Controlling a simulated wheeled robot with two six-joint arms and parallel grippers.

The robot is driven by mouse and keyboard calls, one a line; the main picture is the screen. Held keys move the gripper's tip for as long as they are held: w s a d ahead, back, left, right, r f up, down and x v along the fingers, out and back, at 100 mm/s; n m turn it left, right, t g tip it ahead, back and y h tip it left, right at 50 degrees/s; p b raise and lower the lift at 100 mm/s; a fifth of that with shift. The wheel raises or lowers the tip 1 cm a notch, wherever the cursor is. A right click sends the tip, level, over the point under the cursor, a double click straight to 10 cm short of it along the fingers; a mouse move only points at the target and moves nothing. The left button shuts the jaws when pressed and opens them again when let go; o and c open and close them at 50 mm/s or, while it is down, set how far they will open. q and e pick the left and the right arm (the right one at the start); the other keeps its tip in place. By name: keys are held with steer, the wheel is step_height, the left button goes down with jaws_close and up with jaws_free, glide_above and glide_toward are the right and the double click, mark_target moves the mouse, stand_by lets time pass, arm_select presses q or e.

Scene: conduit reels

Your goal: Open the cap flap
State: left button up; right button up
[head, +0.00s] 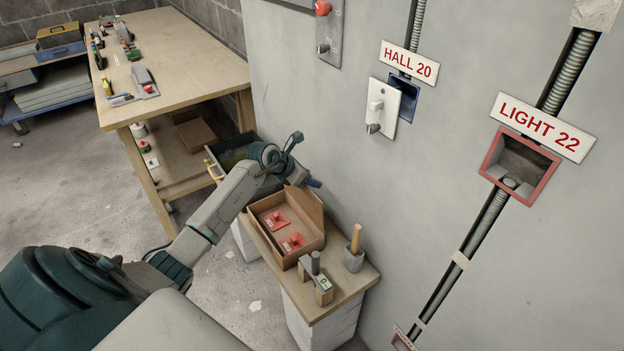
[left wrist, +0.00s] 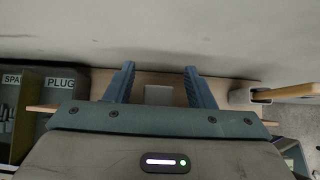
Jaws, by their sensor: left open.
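An open cardboard box (head: 277,252) holding red caps (head: 292,242) stands on the small wooden bench. A cardboard flap (head: 308,207) stands raised at the box's far right side; no label marks it as the cap flap. My left gripper (head: 310,183) is above the box's far end, near the wall, partly hidden by its wrist. In the left wrist view its two blue fingers (left wrist: 158,82) are apart, with a tan surface beyond them. I cannot tell whether it touches the flap. My right gripper is not in view.
A grey cup with a wooden handle (head: 353,254) and a small device (head: 316,277) stand on the bench. Bins, one marked PLUG (left wrist: 62,95), lie left in the wrist view. The wall carries an open red-framed box (head: 520,168) and a white switch plate (head: 382,112).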

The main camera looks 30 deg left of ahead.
arm_select(q)
steer(key=b+v, duration=0.1)
steer(key=v, duration=0.8)
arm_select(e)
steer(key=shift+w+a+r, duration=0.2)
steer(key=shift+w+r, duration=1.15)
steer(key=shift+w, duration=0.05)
arm_select(q)
steer(key=shift+f, duration=0.1)
